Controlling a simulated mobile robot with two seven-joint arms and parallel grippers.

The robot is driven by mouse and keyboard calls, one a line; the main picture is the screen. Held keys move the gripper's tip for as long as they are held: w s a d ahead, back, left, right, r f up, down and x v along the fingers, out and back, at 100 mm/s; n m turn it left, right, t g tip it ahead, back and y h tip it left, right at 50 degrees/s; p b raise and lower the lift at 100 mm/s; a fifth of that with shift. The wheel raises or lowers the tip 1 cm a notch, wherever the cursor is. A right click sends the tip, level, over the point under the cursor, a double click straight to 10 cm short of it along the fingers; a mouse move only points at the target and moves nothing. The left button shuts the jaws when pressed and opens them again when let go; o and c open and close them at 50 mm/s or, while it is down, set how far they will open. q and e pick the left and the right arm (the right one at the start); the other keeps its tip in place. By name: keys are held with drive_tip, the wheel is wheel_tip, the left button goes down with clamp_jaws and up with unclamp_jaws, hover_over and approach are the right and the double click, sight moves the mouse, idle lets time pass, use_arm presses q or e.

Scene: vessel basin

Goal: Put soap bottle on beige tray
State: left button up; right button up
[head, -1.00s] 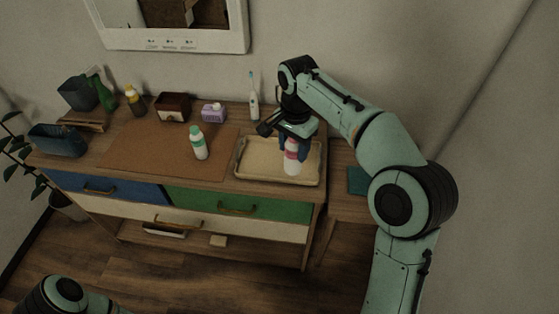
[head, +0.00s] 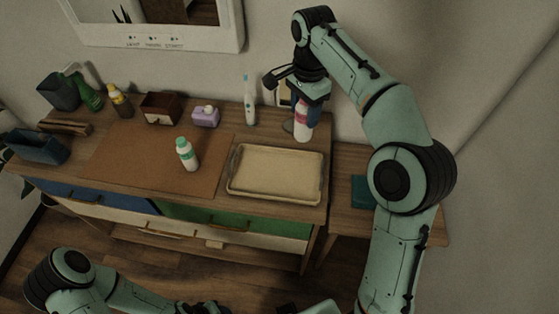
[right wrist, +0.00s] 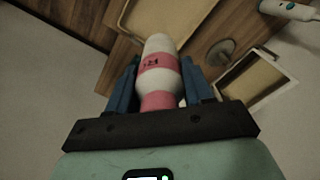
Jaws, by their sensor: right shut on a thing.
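The beige tray (head: 275,172) lies empty on the right of the dresser top; part of it also shows in the right wrist view (right wrist: 165,18). My right gripper (head: 305,102) is shut on a white and pink bottle (head: 303,131), upright behind the tray's right end. That bottle sits between the blue fingers in the right wrist view (right wrist: 160,66). I cannot tell whether its base touches the wood. A white bottle with a green cap (head: 187,155) stands on the brown mat, left of the tray. Which bottle is the soap is not readable. My left gripper (head: 196,307) is mostly cut off at the bottom edge.
An electric toothbrush (head: 249,107), a purple-white box (head: 205,116), a dark brown box (head: 160,107), a yellow bottle (head: 120,101) and a green bottle (head: 89,94) line the back. A grey disc (right wrist: 220,51) and small frame (right wrist: 250,80) are near the held bottle. The brown mat (head: 130,165) is mostly clear.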

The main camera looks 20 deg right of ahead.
sight(303, 135)
drive_tip(key=shift+f, duration=0.15)
drive_tip(key=f, duration=0.2)
drive_tip(key=f+b, duration=0.1)
drive_tip(key=f, duration=0.2)
drive_tip(key=f+b, duration=0.1)
drive_tip(key=f, duration=0.1)
drive_tip(key=shift+s+a+f, duration=0.1)
drive_tip(key=shift+s+f, duration=0.25)
use_arm(q)
drive_tip(key=s+f+b, duration=0.2)
drive_tip(key=s+f, duration=0.2)
drive_tip(key=f, duration=0.1)
drive_tip(key=shift+f, duration=0.4)
use_arm(e)
drive_tip(key=shift+w+f, duration=0.2)
drive_tip(key=shift+f, duration=5.65)
drive_tip(key=shift+f+b, duration=0.15)
drive_tip(key=shift+b, duration=0.15)
drive_tip(key=o, duration=1.2)
use_arm(q)
drive_tip(key=shift+s, duration=0.1)
